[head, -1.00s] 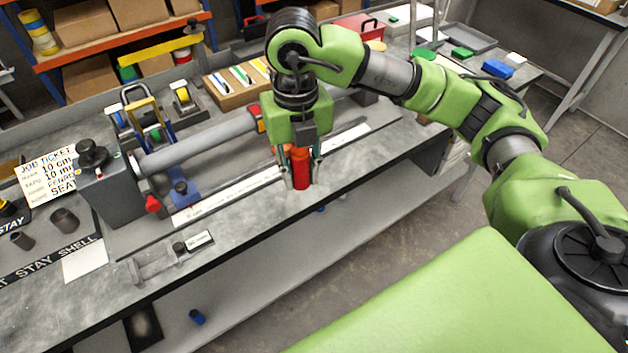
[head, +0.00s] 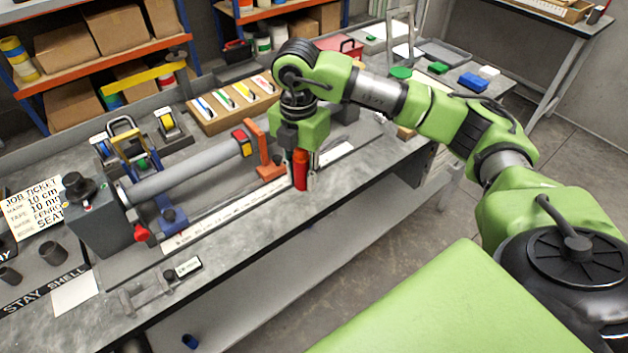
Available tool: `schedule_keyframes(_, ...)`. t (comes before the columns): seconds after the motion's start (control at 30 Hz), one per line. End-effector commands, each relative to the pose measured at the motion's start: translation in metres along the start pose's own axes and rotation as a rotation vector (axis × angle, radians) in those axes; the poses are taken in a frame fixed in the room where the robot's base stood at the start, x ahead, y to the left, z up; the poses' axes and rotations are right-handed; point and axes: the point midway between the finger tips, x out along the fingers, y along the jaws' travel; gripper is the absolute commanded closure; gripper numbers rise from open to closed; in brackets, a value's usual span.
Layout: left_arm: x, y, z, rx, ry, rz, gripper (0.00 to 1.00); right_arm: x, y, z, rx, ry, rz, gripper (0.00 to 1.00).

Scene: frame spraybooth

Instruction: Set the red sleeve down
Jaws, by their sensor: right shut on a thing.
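The red sleeve (head: 301,171) is an upright red cylinder. My right gripper (head: 302,180) is shut on it, with a finger showing on each side. The sleeve is over the grey workbench (head: 350,200), near the right end of a long white ruler strip (head: 225,213). I cannot tell whether its lower end touches the bench. My left gripper is not in view.
A grey tube (head: 190,178) on a holder lies left of the gripper, and an orange bracket (head: 263,152) stands close beside it. A caliper (head: 160,288) lies at the front left. A pen tray (head: 235,104) is behind. Bench right of the sleeve is clear.

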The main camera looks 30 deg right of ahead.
Motion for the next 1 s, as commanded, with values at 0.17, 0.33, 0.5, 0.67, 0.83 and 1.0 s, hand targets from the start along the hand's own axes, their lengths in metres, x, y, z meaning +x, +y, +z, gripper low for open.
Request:
schedule_keyframes(0.17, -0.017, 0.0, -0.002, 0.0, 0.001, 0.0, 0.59, 0.026, 0.001, 0.035, 0.002, 0.002, -0.006, 0.98)
schedule_keyframes(0.33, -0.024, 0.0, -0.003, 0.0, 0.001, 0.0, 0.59, 0.05, 0.003, 0.054, 0.0, 0.001, -0.002, 0.98)
schedule_keyframes(0.5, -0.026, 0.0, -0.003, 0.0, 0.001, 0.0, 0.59, 0.061, 0.004, 0.062, -0.001, 0.001, -0.001, 0.98)
schedule_keyframes(0.67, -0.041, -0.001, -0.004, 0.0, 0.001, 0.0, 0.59, 0.08, 0.004, 0.067, -0.003, 0.002, -0.005, 0.98)
schedule_keyframes(0.83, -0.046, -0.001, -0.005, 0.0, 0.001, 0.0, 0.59, 0.097, 0.005, 0.068, -0.003, 0.002, 0.0, 0.98)
schedule_keyframes(1.0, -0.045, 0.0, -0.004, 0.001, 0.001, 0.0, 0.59, 0.099, 0.005, 0.068, -0.003, 0.001, 0.001, 0.98)
